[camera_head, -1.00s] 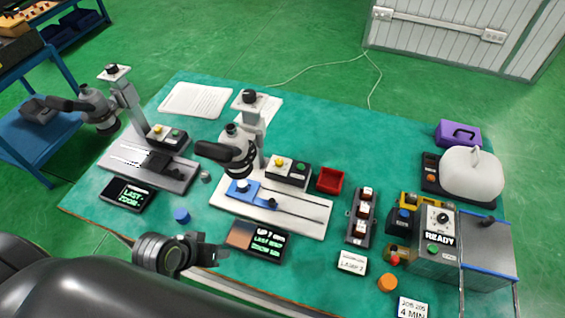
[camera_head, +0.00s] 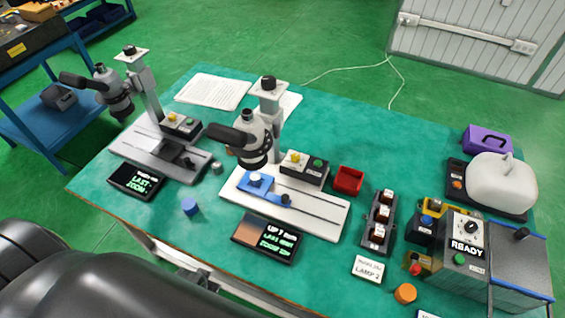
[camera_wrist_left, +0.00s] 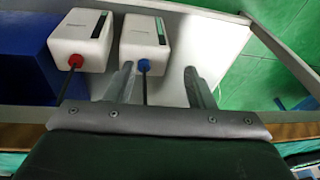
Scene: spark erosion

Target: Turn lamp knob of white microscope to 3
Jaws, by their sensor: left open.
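The microscope on the white base (camera_head: 315,216) stands mid-table, with a grey head (camera_head: 252,140) and upright column. On its base is a dark box with a yellow knob (camera_head: 295,157) and a green button (camera_head: 318,163); I take the yellow knob for the lamp knob, but its setting is too small to read. A display (camera_head: 268,238) in front of the base shows green text, partly legible. My left gripper (camera_wrist_left: 158,70) is open, away from the microscope; a white box with a blue knob (camera_wrist_left: 144,65) shows between and beyond its fingers. My right gripper is not in view.
A second microscope on a grey base (camera_head: 140,150) stands at left. A red tray (camera_head: 348,180), a switch block (camera_head: 378,222) and a READY machine (camera_head: 462,250) are to the right. Another white box with a red knob (camera_wrist_left: 76,60) shows in the wrist view.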

